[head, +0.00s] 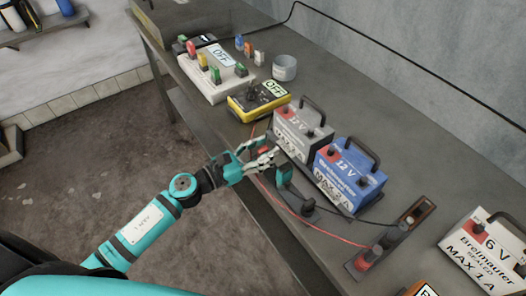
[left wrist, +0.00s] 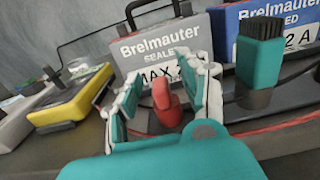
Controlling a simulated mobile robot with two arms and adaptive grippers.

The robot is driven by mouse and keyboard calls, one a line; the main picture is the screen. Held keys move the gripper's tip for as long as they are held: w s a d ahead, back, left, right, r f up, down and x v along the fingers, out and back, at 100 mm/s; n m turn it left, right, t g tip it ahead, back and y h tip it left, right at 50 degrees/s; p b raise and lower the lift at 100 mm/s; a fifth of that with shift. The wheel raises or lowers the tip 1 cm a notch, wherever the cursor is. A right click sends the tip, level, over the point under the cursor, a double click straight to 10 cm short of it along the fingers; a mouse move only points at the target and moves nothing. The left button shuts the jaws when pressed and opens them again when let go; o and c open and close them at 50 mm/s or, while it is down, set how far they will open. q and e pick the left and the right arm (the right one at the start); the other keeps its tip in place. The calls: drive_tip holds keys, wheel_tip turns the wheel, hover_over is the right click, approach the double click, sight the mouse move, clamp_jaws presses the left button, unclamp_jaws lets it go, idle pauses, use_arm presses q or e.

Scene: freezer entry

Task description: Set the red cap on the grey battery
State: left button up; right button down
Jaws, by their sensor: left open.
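The grey battery (head: 296,135) stands upright on the bench, left of the blue battery (head: 350,178); a red piece (head: 280,125) shows on its top. My left gripper (head: 264,155) is open at the bench's front edge, before the grey battery. In the left wrist view, a small red part (left wrist: 164,92), which looks like the red cap, lies between its spread fingers, in front of the grey battery's (left wrist: 140,48) labelled side. I cannot tell whether a finger touches it. My right gripper is not in view.
A yellow meter (head: 258,101), a switch panel (head: 214,80) and a grey cup (head: 284,68) are farther left. A red wire (head: 325,232) runs along the bench front. A white battery (head: 490,250) stands at right.

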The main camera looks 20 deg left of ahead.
sight(263, 149)
use_arm(q)
clamp_jaws()
drive_tip(key=shift+r, duration=0.1)
idle(0.4)
drive_tip(key=shift+r, duration=0.3)
wheel_tip(263, 149, up, 3)
drive_tip(key=shift+a+r+p, duration=0.1)
drive_tip(key=shift+r+p, duration=0.1)
drive_tip(key=shift+p, duration=0.55)
drive_tip(key=s+d+r+p, duration=0.1)
drive_tip(key=s+d+r, duration=0.1)
drive_tip(key=s, duration=0.6)
drive_tip(key=s+d+r+p, duration=0.1)
drive_tip(key=s+r, duration=0.1)
drive_tip(key=s, duration=0.5)
drive_tip(key=shift+s+d+r, duration=0.35)
drive_tip(key=shift+d+r, duration=0.05)
drive_tip(key=shift+w+a, duration=0.1)
